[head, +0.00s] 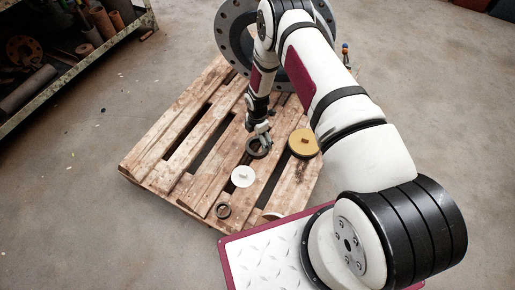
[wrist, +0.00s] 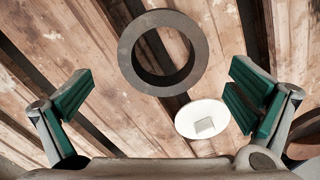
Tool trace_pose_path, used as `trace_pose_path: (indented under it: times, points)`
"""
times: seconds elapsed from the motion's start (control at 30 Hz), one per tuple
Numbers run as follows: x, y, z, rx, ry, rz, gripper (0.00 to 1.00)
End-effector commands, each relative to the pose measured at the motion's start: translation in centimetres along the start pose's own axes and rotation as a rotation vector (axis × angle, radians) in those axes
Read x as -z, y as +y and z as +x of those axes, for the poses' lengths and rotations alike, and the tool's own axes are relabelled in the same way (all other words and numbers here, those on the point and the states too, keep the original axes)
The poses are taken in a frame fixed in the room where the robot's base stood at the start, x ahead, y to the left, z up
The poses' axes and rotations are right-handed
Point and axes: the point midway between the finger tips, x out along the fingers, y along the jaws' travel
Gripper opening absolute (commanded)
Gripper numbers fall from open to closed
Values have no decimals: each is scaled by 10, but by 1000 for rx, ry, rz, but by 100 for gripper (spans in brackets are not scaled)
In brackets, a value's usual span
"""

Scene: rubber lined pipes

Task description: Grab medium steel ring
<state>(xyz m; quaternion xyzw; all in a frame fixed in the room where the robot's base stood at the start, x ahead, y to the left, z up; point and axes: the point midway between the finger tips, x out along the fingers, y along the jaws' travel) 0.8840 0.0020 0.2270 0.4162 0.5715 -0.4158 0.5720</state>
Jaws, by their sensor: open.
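The medium steel ring, dark grey, lies flat on the wooden pallet (head: 150,165) in the head view, right at my gripper (head: 260,136); I take it to be this dark ring (head: 256,156). In the wrist view the ring (wrist: 160,18) shows whole, at the upper middle, with pallet boards and a dark gap visible through its hole. My gripper (wrist: 162,95) is open, its green-padded fingers spread wide to the left and right of the ring in the picture.
A white disc (head: 242,176) with a small block lies close by; it also shows in the wrist view (wrist: 193,127). A shelf (head: 92,58) stands at left.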

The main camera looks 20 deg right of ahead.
Motion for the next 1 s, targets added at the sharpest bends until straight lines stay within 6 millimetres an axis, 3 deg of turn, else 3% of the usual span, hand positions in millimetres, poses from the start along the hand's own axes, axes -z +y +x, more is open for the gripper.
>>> trace_pose_path:
  times: [0.3,0.57,0.83,1.0]
  points:
    - [-1,-4,44,2,0,0,100]
    - [-2,-4,46,0,0,0,100]
    - [-2,-4,46,1,0,0,46]
    - [-2,-4,46,0,0,0,46]
